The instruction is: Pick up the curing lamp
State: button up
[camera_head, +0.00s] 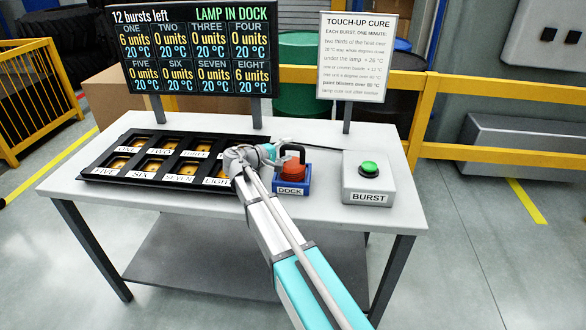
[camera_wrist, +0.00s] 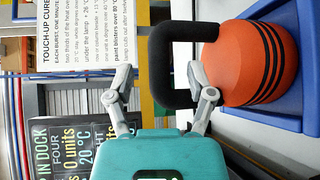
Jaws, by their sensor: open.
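The curing lamp (camera_head: 293,172) has an orange body with dark bands and a black loop handle. It sits in the blue dock (camera_head: 305,186), labelled DOCK, on the table. In the wrist view the lamp's orange body (camera_wrist: 249,65) is at the right, with its handle (camera_wrist: 163,70) towards the middle. My gripper (camera_head: 272,154) is beside the handle at its left in the head view. In the wrist view my gripper (camera_wrist: 158,70) is open. The handle's bar shows between the two fingertips, with one finger over the loop's opening. No contact can be made out.
A black tray (camera_head: 93,172) with several numbered yellow pockets lies left of the dock. The BURST box (camera_head: 368,190) with a green button stands to the right. A display board (camera_head: 190,50) reads LAMP IN DOCK; a notice (camera_head: 358,55) stands behind. Table (camera_head: 330,222) front is partly clear.

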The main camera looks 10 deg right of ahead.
jog(key=shift+x, duration=1.45)
grip_shut()
